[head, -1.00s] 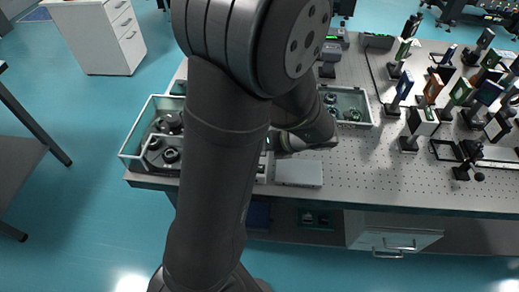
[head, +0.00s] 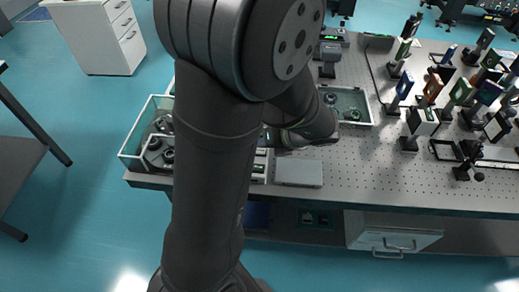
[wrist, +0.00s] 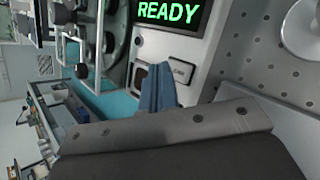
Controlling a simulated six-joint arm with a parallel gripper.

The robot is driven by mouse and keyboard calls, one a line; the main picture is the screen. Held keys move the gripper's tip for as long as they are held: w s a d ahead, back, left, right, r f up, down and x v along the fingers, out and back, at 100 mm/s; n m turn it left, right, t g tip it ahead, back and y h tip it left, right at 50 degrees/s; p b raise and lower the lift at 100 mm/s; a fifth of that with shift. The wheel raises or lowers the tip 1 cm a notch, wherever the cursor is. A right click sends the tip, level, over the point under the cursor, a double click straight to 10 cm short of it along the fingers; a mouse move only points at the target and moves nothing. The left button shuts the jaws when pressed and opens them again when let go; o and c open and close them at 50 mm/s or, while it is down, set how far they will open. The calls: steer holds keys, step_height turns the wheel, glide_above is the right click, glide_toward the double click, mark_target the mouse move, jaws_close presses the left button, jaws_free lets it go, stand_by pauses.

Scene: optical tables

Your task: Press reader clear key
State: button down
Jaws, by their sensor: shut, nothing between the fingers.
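The reader shows in the wrist view as a light grey panel with a dark display (wrist: 168,14) reading READY in green. Below the display are a key on the left (wrist: 139,76) and a dark key with small lettering on the right (wrist: 181,72); the lettering is too small to read surely. My gripper (wrist: 156,72) has its blue fingers together and empty, with the tips over the panel between the two keys. The fingers partly cover the key area, and I cannot tell whether they touch it. In the head view my arm hides the gripper and most of the reader.
A clear-walled bin (head: 140,130) with dark round parts stands at the table's left end. Another tray (head: 356,90) stands behind my wrist. A flat grey plate (head: 299,172) lies near the front edge. Several mounted optics crowd the right; the perforated tabletop (head: 375,165) at the front is clear.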

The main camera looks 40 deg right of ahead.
steer(key=shift+r, duration=2.5)
step_height(320, 180, up, 4)
steer(key=shift+f, duration=0.1)
